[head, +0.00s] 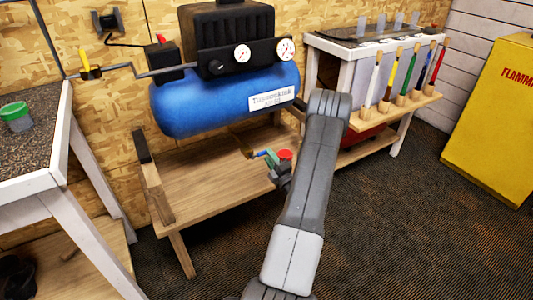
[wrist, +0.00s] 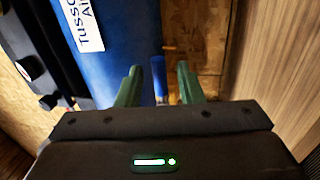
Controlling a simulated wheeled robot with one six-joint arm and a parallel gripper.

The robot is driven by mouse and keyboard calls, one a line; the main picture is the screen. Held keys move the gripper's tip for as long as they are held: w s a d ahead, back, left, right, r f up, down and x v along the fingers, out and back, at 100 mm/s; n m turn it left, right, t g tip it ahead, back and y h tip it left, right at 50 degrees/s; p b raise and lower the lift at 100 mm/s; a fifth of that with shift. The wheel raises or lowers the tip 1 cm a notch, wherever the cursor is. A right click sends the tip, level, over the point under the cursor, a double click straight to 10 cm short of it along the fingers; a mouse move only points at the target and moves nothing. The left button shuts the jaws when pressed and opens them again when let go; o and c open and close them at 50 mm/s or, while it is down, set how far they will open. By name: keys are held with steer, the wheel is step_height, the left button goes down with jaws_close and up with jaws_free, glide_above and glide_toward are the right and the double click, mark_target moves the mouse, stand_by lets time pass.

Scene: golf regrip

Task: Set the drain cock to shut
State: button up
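The drain cock shows in the head view as a small brass body (head: 248,153) with a blue lever (head: 262,153), below the blue compressor tank (head: 215,105). In the wrist view the blue lever (wrist: 158,75) points away from me, between my two green fingers with a gap on each side. My gripper (wrist: 158,70) is open and holds nothing. In the head view my gripper (head: 272,158) is at the lever, just under the right part of the tank. The brass body is mostly hidden in the wrist view, and I cannot tell whether a finger touches the lever.
The tank sits above a low wooden bench (head: 205,190). A pipe with a yellow-handled valve (head: 90,68) runs along the wall. A rack of brushes (head: 395,108) and a yellow cabinet (head: 495,120) stand to the right. A speckled table (head: 35,140) is at the left.

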steer(key=v, duration=1)
steer(key=shift+s+d+p, duration=0.2)
steer(key=shift+p, duration=0.1)
steer(key=shift+w, duration=0.1)
steer(key=b+x, duration=0.1)
steer(key=x, duration=1.2)
steer(key=shift+w+a+r, duration=0.1)
steer(key=shift+w+a, duration=0.15)
steer(key=shift+a, duration=0.05)
steer(key=shift+s, duration=0.1)
steer(key=shift+w+a, duration=0.15)
steer(key=shift+w, duration=0.1)
steer(key=shift+s+r+n, duration=0.15)
steer(key=shift+r+n, duration=0.25)
steer(key=shift+n, duration=0.5)
steer(key=shift+r+n+y, duration=0.1)
steer(key=shift+n+y, duration=0.2)
steer(key=shift+n, duration=0.2)
steer(key=shift+s, duration=0.1)
